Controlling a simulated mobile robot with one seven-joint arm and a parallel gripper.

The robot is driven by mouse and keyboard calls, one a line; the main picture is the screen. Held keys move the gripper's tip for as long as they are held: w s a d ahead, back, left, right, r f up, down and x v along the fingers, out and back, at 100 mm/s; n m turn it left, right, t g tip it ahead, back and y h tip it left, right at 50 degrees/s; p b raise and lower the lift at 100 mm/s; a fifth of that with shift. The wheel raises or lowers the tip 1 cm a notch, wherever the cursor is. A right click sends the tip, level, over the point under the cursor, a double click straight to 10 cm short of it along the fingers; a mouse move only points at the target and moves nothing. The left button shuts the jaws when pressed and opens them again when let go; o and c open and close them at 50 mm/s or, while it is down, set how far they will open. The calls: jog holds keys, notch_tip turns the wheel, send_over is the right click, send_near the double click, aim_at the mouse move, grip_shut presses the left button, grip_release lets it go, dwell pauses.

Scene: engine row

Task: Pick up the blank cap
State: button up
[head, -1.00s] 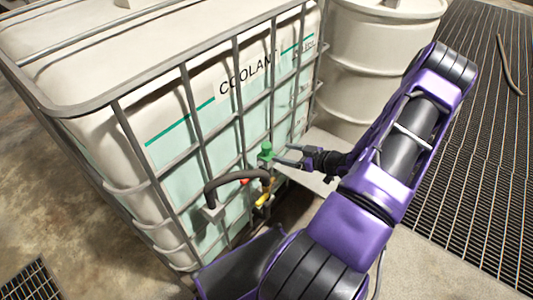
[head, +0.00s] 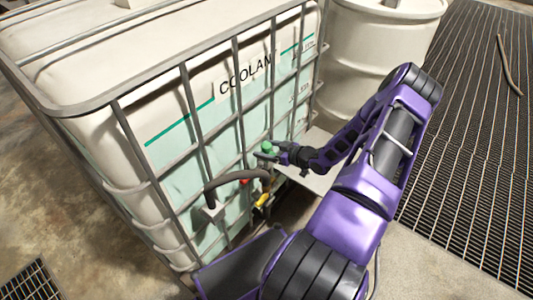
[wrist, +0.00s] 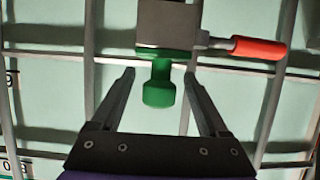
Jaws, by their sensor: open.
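The green blank cap (wrist: 160,88) is a short knob with a wider round end and a flange, against a grey block (wrist: 168,24). In the head view the green cap (head: 266,146) shows at the front of the coolant tank's cage. My gripper (wrist: 160,75) is open, with one finger on each side of the cap and a visible gap to both. In the head view my gripper (head: 270,153) is at the cap and partly covers it and the block.
A red-handled lever (wrist: 258,48) sticks out right of the block. The coolant tank (head: 180,110) stands in a grey bar cage. A dark hose (head: 236,179) and a yellow handle (head: 262,200) are just below the cap. A pale drum (head: 370,60) stands behind.

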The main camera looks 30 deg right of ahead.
grip_shut()
jog(key=shift+r, duration=0.15)
